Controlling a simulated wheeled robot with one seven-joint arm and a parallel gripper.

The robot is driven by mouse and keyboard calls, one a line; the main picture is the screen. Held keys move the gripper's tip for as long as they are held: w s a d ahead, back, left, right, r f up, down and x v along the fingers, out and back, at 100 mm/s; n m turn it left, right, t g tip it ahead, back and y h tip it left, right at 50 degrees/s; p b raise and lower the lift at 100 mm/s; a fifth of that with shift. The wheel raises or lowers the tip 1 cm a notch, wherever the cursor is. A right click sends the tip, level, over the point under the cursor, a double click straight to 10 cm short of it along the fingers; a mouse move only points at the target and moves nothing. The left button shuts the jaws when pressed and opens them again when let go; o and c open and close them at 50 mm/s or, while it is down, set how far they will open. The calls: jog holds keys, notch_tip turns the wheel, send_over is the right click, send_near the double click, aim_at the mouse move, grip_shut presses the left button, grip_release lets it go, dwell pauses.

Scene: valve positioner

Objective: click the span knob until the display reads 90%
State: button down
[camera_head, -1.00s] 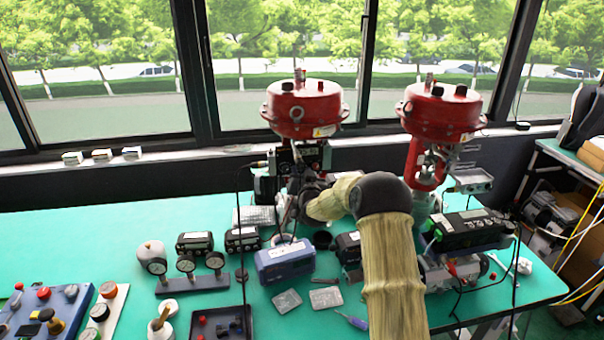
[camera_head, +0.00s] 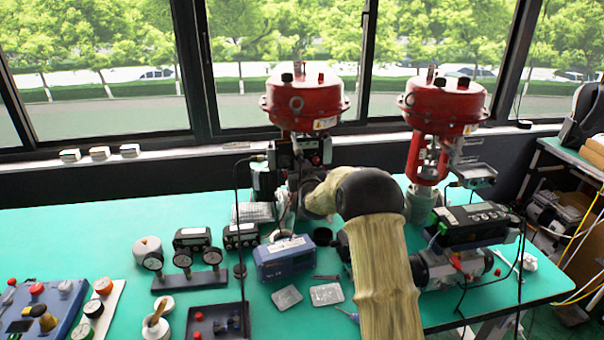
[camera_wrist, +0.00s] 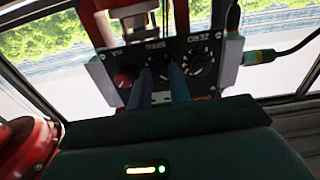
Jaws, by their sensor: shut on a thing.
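In the wrist view, a dark control panel (camera_wrist: 209,48) carries a row of knobs and small white lettering that is too blurred to read for certain. A red knob (camera_wrist: 123,77) is at the left, a black middle knob (camera_wrist: 160,68) is in the centre, and a black knob with white marks (camera_wrist: 196,67) is at the right. My gripper (camera_wrist: 162,78) has its two bluish fingers shut on the middle knob and partly hides it. In the head view, the panel (camera_head: 318,152) sits under the left red actuator (camera_head: 304,100), and my arm hides the gripper. No display reading is legible.
A second red actuator (camera_head: 440,107) stands to the right. A cable plug (camera_wrist: 262,57) sticks out at the panel's right side. A blue box (camera_head: 285,258), gauges on a stand (camera_head: 188,279) and a black tray (camera_head: 217,322) are on the green bench (camera_head: 95,232).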

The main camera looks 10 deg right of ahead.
jog(key=shift+n+b, duration=0.9)
jog(key=shift+n, duration=0.2)
jog(key=c, duration=1.3)
grip_release()
jog(key=shift+s, duration=0.1)
jog(key=s+b, duration=0.3)
jog(key=s, duration=1.4)
jog(key=shift+s, duration=0.1)
jog(key=shift+d, duration=0.1)
